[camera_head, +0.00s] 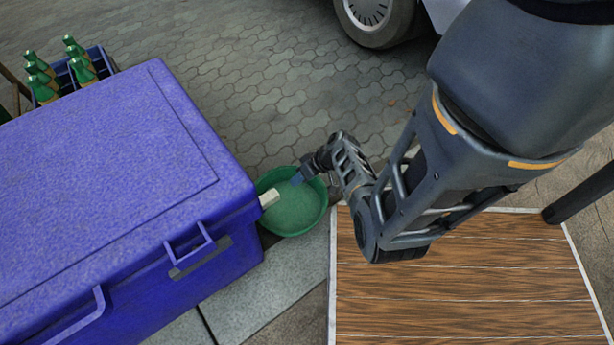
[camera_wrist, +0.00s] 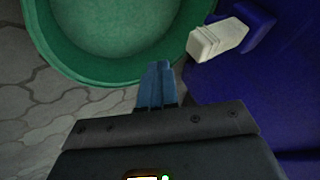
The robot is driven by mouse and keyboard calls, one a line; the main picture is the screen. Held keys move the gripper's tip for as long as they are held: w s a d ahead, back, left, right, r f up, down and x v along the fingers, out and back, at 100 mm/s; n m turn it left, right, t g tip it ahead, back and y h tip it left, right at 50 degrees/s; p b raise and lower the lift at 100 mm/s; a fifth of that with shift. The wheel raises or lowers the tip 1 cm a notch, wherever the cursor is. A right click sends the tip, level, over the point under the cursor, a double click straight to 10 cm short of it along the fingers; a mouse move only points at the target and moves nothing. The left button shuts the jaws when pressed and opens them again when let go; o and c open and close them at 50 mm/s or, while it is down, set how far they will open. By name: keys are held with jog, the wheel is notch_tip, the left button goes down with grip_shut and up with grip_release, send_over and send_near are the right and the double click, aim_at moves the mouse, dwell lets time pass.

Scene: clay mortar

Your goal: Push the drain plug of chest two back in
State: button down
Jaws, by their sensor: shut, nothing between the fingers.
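The blue chest (camera_head: 120,190) fills the left of the head view. Its white drain plug (camera_head: 269,198) sticks out from the right end, above the green basin's near-left rim. In the wrist view the plug (camera_wrist: 218,40) points out from a blue socket on the chest wall (camera_wrist: 235,100). My gripper (camera_head: 296,180) is shut and empty, over the basin to the right of the plug. In the wrist view its blue fingertips (camera_wrist: 158,75) are together, below and left of the plug and apart from it. I cannot see a number on the chest.
A green basin (camera_head: 294,222) stands on the ground below the plug. A wooden-topped table (camera_head: 460,290) is at the lower right. A crate of green bottles (camera_head: 100,62) is behind the chest. A car wheel (camera_head: 375,18) shows at the top. Open paving lies between.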

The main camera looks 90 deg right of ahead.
aim_at(274, 195)
jog(key=shift+w+a+f, duration=0.25)
jog(key=shift+w+a, duration=0.4)
jog(key=shift+w, duration=0.35)
jog(key=shift+w+a+f, duration=0.25)
jog(key=shift+w+a, duration=0.4)
jog(key=shift+w, duration=0.3)
jog(key=shift+w+a, duration=1.2)
jog(key=shift+w, duration=0.1)
